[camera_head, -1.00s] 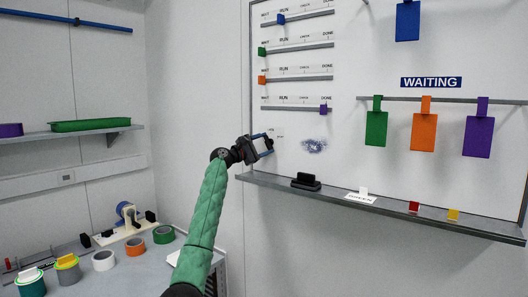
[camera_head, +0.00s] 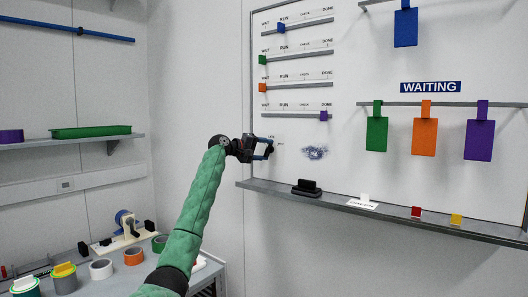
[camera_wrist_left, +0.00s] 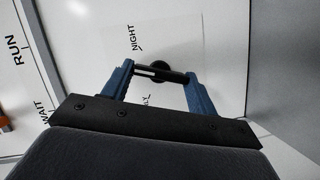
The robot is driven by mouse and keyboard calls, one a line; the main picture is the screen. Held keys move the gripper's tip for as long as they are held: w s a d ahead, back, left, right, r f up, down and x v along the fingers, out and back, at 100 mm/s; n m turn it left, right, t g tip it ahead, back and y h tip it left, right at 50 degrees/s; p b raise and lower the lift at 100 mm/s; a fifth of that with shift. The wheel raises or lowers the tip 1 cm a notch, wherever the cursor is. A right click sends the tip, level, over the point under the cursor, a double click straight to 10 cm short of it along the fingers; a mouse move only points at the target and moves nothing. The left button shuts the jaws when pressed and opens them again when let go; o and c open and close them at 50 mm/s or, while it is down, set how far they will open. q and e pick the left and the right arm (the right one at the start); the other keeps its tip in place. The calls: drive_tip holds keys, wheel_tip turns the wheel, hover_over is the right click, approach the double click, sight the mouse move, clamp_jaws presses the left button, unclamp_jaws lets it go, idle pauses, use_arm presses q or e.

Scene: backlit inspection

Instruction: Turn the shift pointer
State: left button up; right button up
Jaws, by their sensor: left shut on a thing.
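The shift pointer (camera_wrist_left: 161,66) is a dark bar with a pale line and a round black hub on the white board. It shows in the left wrist view between my fingertips. The word NIGHT (camera_wrist_left: 135,38) is printed above it, and a partly covered word ending in LY is below. My left gripper (camera_head: 267,148) is at the lower left of the board. Its blue fingers, also in the left wrist view (camera_wrist_left: 159,73), are closed on the two ends of the bar. In the head view the gripper hides most of the pointer. My right gripper is not in view.
Slider rails with coloured sliders (camera_head: 324,116) are just above the gripper. A grey ledge (camera_head: 270,185) below carries a black eraser (camera_head: 306,187) and small cards. A smudge (camera_head: 315,152) is to the right. Coloured tags hang farther right; a bench with tape rolls (camera_head: 134,256) is lower left.

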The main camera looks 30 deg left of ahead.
use_arm(q)
drive_tip(key=shift+m+y, duration=0.4)
drive_tip(key=shift+m, duration=0.4)
drive_tip(key=m, duration=0.1)
drive_tip(key=m+y+p, duration=0.1)
drive_tip(key=m+g+y, duration=0.1)
drive_tip(key=shift+d+m+p, duration=0.25)
drive_tip(key=shift+m+p, duration=0.05)
drive_tip(key=shift+m+y, duration=0.3)
drive_tip(key=shift+m, duration=0.1)
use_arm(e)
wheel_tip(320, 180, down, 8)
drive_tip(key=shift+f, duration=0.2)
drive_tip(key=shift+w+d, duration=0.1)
use_arm(q)
drive_tip(key=o, duration=1)
drive_tip(key=shift+r, duration=0.1)
